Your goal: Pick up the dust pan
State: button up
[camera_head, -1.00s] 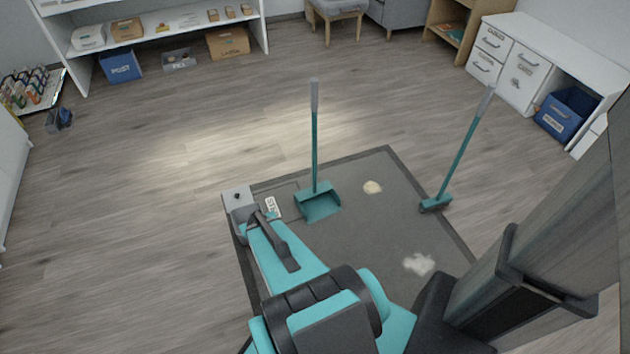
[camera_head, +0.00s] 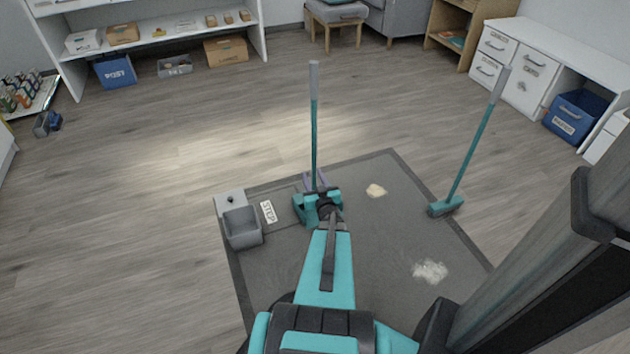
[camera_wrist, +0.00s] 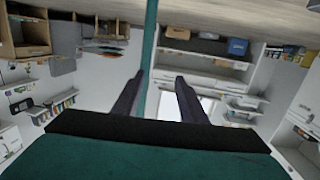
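The dust pan (camera_head: 314,140) stands on the grey mat (camera_head: 378,240), its teal pole upright with a grey grip on top. Its teal scoop shows at the pole's foot, partly hidden by my arm. My gripper (camera_head: 316,179) is low at the pole, just above the scoop. In the wrist view, the two dark fingers of my gripper (camera_wrist: 158,90) are apart, with the dust pan's teal pole (camera_wrist: 149,45) between them, nearer the left finger. I cannot tell whether either finger touches it.
A teal broom (camera_head: 472,158) stands tilted at the mat's right edge. Two pale crumb piles lie on the mat. A grey bin (camera_head: 242,228) and a small white sign (camera_head: 268,212) are at the mat's left. Open floor lies behind, before the shelf (camera_head: 160,40).

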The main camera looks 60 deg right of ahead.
aim_at(315, 160)
jog(key=s, duration=0.1)
jog(key=d, duration=0.1)
jog(key=s+d+t+b, duration=0.1)
jog(key=shift+s+r+h, duration=0.3)
jog(key=shift+s, duration=0.05)
jog(key=b+x, duration=0.2)
jog(key=x, duration=0.5)
jog(key=shift+w+d, duration=0.15)
jog(key=shift+w, duration=0.05)
jog(key=shift+w+d, duration=0.35)
jog(key=shift+w, duration=0.05)
